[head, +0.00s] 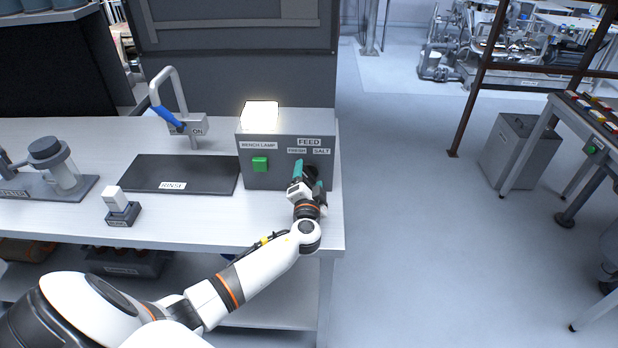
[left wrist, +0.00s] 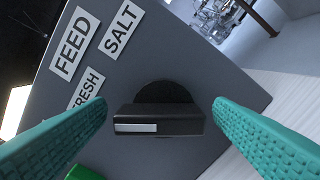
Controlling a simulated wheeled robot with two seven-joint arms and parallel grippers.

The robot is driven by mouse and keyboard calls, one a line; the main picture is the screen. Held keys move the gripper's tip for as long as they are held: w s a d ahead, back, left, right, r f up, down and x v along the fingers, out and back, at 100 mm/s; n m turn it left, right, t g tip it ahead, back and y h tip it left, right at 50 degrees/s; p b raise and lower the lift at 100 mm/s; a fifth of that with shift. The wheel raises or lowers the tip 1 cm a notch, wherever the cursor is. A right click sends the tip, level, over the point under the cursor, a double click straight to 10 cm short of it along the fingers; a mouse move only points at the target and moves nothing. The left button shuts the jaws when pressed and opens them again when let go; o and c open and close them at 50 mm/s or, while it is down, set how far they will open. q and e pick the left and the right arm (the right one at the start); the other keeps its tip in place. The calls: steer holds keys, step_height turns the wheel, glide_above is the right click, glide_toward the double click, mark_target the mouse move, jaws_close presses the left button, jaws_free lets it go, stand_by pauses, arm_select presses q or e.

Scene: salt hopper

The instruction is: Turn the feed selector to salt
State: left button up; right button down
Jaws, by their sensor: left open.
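The feed selector is a black knob with a bar handle (left wrist: 160,118). Its white mark lies at the bar's left end in the left wrist view, on the side of the FRESH label (left wrist: 86,88). The SALT label (left wrist: 121,28) is farther up. My left gripper (head: 308,178) is at the front of the grey control box (head: 270,171), below the FEED label (head: 308,142). Its teal fingers (left wrist: 160,108) are open, one on either side of the bar, with visible gaps. In the head view the gripper hides much of the knob. My right gripper is not in view.
The box carries a green bench-lamp switch (head: 260,164) and a lit lamp (head: 260,113). To its left are a black rinse mat (head: 180,174), a tap with a blue lever (head: 167,116) and a small white-topped block (head: 119,204). The bench's right edge is close by; open floor lies beyond.

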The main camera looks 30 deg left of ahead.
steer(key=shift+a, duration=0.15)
arm_select(q)
steer(key=shift+c, duration=1)
steer(key=c, duration=0.8)
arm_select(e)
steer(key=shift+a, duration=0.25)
